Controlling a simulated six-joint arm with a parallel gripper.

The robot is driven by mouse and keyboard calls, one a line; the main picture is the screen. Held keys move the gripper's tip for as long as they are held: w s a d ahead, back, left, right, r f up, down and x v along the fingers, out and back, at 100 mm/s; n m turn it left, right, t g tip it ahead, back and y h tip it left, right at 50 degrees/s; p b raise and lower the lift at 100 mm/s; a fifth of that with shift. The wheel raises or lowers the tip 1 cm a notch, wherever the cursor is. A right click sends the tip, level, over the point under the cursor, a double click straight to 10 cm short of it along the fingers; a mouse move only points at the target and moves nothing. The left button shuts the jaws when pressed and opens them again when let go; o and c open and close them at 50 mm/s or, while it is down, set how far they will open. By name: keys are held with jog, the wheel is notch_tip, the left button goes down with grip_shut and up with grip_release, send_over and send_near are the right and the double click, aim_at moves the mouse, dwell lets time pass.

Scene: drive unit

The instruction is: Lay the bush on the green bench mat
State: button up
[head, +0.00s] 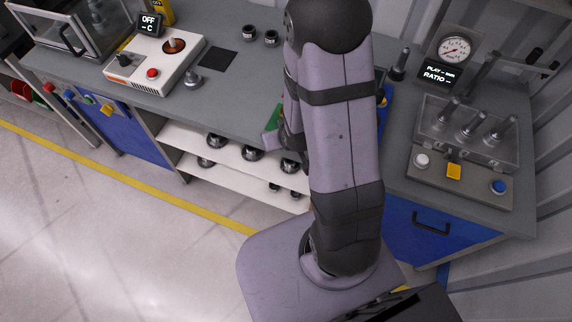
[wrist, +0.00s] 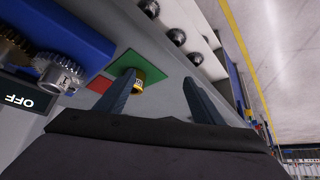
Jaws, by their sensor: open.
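The green bench mat (wrist: 124,63) lies on the grey bench in the wrist view. A small yellow-and-dark round part (wrist: 138,82), which looks like the bush, is on the mat near its edge, partly hidden by my left finger. My gripper (wrist: 159,76) is open, with its fingers well apart and nothing seen held between them. The left finger overlaps the mat and the part in the picture; whether it touches the part I cannot tell. In the head view my arm hides most of the mat (head: 273,118) and the gripper.
A red patch (wrist: 99,84) lies beside the green mat. Round metal parts (wrist: 177,37) sit on white shelves (head: 230,160) below the bench edge.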

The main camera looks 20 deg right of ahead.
jog(key=s+a+r+g, duration=0.2)
jog(key=s+r+g, duration=0.1)
jog(key=s+r, duration=0.2)
jog(key=s+a+r+n+g, duration=0.1)
jog(key=s+a+r+g, duration=0.2)
jog(key=s, duration=0.6)
notch_tip(320, 180, up, 3)
jog(key=shift+s+f+g+y, duration=0.1)
jog(key=shift+s+g+y, duration=0.2)
jog(key=shift+s+y, duration=0.1)
